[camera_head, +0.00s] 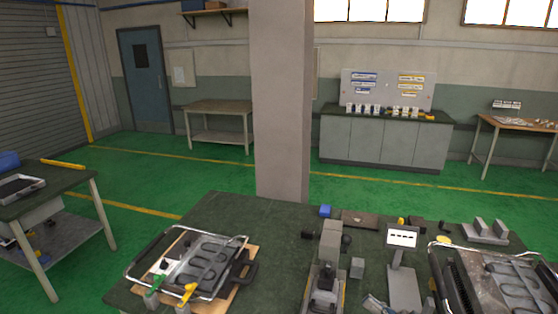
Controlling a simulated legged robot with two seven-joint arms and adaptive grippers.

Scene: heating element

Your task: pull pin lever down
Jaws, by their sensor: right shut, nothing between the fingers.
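A grey press-like fixture (328,243) stands upright on the dark green workbench (230,210), near the middle of its front part. It has dark round knobs on both sides and a dark lower part in front. I cannot tell clearly which part is the pin lever. What seems to be my right gripper (378,303) shows only as small grey parts at the bottom edge, right of the fixture's base and apart from it. It is shut and empty. My left gripper is not in view.
A wire-handled heating plate on a wooden board (213,300) lies left of the fixture, with green and yellow clamps. Another plate (500,285) lies at the right. A pillar (280,100) rises behind.

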